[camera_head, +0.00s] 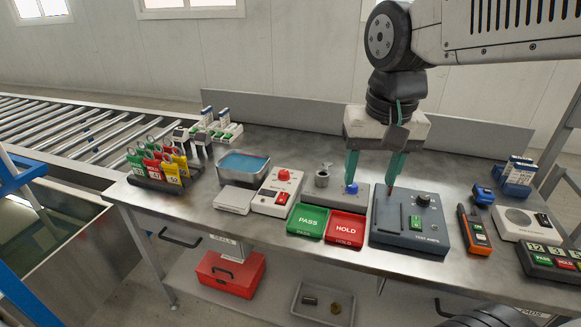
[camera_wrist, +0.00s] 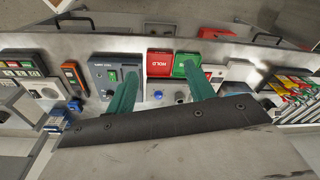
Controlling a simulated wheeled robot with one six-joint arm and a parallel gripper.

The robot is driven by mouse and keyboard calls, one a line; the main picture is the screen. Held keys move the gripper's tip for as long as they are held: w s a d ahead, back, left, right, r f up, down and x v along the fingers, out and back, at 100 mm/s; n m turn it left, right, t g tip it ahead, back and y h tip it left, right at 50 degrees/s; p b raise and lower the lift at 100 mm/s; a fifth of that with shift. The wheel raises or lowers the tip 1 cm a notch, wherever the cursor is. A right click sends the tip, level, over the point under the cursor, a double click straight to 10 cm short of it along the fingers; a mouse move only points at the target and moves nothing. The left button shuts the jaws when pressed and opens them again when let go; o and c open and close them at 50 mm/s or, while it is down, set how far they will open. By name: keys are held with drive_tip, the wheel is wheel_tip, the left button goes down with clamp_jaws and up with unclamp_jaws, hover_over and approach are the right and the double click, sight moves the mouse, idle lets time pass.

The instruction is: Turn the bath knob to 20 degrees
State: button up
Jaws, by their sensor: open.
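No knob I see is legibly marked as the bath knob. A metal bath (camera_head: 243,165) with blue liquid stands at the left of the bench, and I make out no knob on it. A blue knob (camera_head: 352,188) sits on a low grey box; it also shows in the wrist view (camera_wrist: 158,95). A black knob (camera_head: 424,199) sits on the dark TEST AMPS box; it also shows in the wrist view (camera_wrist: 110,92). My gripper (camera_head: 371,184) is open and empty, pointing down near the blue knob and the left of the TEST AMPS box. Its green fingers also show in the wrist view (camera_wrist: 160,69).
Green PASS (camera_head: 307,222) and red HOLD (camera_head: 346,228) trays lie at the front. A red-button box (camera_head: 279,192) and white plate (camera_head: 235,200) are left of them. An orange meter (camera_head: 474,231) is to the right. A roller conveyor (camera_head: 80,130) runs at far left.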

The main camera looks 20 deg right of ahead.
drive_tip(key=w+m, duration=0.5)
drive_tip(key=w, duration=0.9)
drive_tip(key=m, duration=1)
approach(284, 172)
drive_tip(key=shift+w+f+g, duration=0.1)
drive_tip(key=shift+f+g, duration=0.05)
drive_tip(key=shift+g, duration=0.15)
drive_tip(key=shift+m, duration=0.4)
drive_tip(key=f, duration=0.5)
drive_tip(key=w+f, duration=0.1)
drive_tip(key=f, duration=0.1)
drive_tip(key=shift+f, duration=0.75)
drive_tip(key=c, duration=1)
